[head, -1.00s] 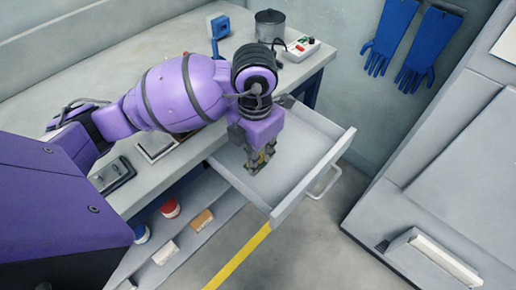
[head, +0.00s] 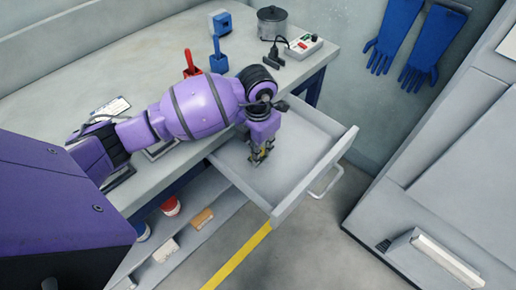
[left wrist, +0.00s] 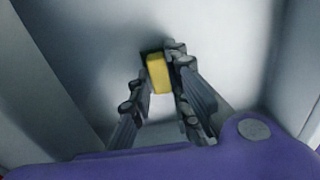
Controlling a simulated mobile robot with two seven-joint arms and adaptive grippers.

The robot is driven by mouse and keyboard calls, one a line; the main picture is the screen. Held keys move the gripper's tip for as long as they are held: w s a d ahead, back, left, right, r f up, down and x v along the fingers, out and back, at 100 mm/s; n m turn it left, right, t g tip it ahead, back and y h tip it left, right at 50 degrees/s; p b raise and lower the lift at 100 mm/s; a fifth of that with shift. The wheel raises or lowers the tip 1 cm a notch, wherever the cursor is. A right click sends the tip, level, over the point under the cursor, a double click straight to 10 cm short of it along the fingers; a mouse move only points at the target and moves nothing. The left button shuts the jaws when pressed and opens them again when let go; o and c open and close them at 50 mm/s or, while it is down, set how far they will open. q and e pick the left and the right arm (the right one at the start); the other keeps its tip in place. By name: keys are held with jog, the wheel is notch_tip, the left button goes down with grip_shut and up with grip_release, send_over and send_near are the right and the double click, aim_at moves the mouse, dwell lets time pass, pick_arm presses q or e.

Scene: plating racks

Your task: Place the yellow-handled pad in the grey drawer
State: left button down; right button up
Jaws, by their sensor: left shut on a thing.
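The grey drawer (head: 300,155) stands pulled out from under the workbench, with its floor bare around my gripper. My left gripper (head: 260,157) points down inside the drawer's outline. It is shut on the yellow-handled pad (left wrist: 158,73), whose yellow handle shows between the fingers in the left wrist view. The pad's lower part is dark and mostly hidden by the fingers. I cannot tell whether it touches the drawer floor (left wrist: 85,45). My right gripper is not in view.
On the workbench (head: 130,60) stand a red-handled item (head: 191,66), a blue-handled item (head: 218,60), a black-handled item (head: 271,54), a lidded pot (head: 271,22) and a switch box (head: 304,45). A lower shelf holds small containers. A grey cabinet (head: 460,170) stands at right.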

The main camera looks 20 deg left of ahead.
pick_arm(q)
jog(key=c, duration=2.1)
grip_release()
jog(key=shift+f, duration=0.15)
jog(key=o, duration=0.4)
jog(key=shift+o, duration=0.2)
notch_tip(320, 180, up, 12)
jog(key=shift+r, duration=0.25)
